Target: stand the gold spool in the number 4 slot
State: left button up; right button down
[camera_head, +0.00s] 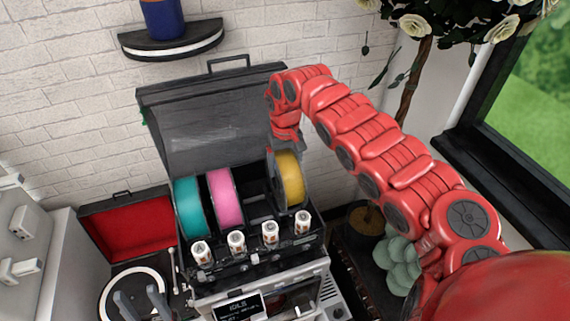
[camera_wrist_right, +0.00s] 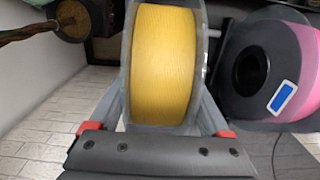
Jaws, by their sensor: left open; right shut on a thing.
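The gold spool (camera_head: 291,178) is upright at the rightmost slot of the black spool holder (camera_head: 256,232), in line with the row; I cannot tell whether it rests on the slot's bottom. My right gripper (camera_head: 286,147) is shut on it from above. In the right wrist view the gold spool (camera_wrist_right: 164,65) sits between the two fingers. A teal spool (camera_head: 190,207) and a pink spool (camera_head: 225,197) stand in the two left slots; the slot between pink and gold is empty. My left gripper (camera_head: 141,303) is open and empty at the bottom left.
The holder's dark lid (camera_head: 210,120) stands open behind the spools. Several white labelled cylinders (camera_head: 270,234) line its front, above a machine with a screen (camera_head: 238,307). A turntable (camera_head: 133,292) with a red-lined lid is at left. A plant (camera_head: 398,263) stands at right.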

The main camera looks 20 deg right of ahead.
aim_at(284, 154)
jog(key=shift+f+b, duration=0.35)
jog(key=shift+b, duration=0.1)
dwell(0.5)
grip_release()
jog(key=shift+s, duration=0.1)
jog(key=shift+r+b, duration=0.35)
jog(key=shift+b, duration=0.05)
notch_tip(284, 154, up, 5)
jog(key=shift+a+f+b, duration=0.1)
jog(key=shift+b, duration=1.1)
notch_tip(284, 154, up, 4)
jog(key=shift+r, duration=0.1)
notch_tip(284, 154, up, 8)
jog(key=p, duration=0.8)
jog(key=shift+f, duration=0.2)
